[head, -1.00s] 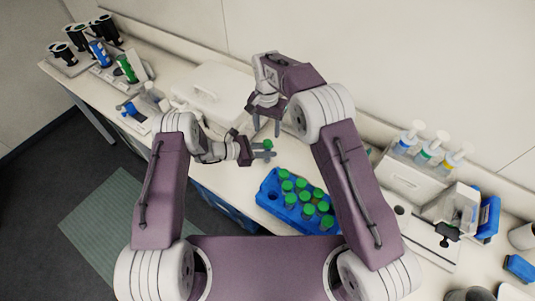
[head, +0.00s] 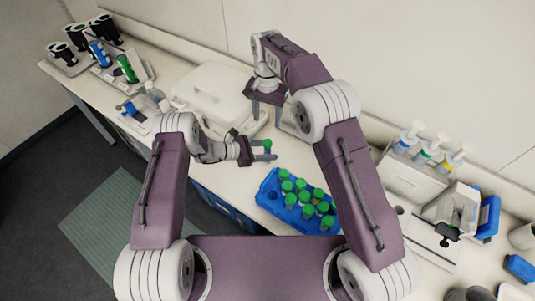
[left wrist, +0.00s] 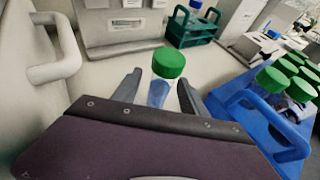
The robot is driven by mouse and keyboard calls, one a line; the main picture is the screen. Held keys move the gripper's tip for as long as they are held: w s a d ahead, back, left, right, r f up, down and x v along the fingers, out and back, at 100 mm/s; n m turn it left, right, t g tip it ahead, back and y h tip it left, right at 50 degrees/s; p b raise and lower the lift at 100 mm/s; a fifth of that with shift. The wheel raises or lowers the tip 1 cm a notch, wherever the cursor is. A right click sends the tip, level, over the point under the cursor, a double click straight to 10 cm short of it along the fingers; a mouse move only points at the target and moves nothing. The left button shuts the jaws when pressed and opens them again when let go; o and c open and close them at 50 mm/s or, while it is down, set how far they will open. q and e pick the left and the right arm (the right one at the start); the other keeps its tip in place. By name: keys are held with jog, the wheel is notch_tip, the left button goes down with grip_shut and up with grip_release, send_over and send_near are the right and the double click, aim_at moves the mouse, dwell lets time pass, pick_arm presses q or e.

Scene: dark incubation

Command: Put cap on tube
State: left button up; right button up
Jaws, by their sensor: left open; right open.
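A clear tube with blue contents (left wrist: 158,92) stands upright with a green cap (left wrist: 169,62) seated on its top; the cap also shows in the head view (head: 267,143). My left gripper (head: 268,152) is open, with one finger on each side of the tube in the left wrist view. The tube's lower end is hidden behind the gripper body. My right gripper (head: 265,121) is open and empty, with its fingers pointing down, behind and above the capped tube.
A blue rack (head: 268,198) with several green-capped tubes is just right of the left gripper. A white lidded box (head: 205,88) stands behind to the left. A teal rack (left wrist: 178,36) shows at the back. A bottle holder (head: 405,180) is at the right.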

pick_arm(q)
jog(key=shift+a, duration=0.1)
jog(key=shift+a+r, duration=0.1)
jog(key=shift+a, duration=0.25)
jog(key=b+v, duration=0.2)
jog(key=v, duration=0.5)
jog(key=shift+s+a+r+b, duration=0.1)
jog(key=shift+s+a+b, duration=0.05)
jog(key=shift+a+b, duration=0.15)
jog(key=shift+s+a+r, duration=0.15)
jog(key=shift+a+r, duration=0.05)
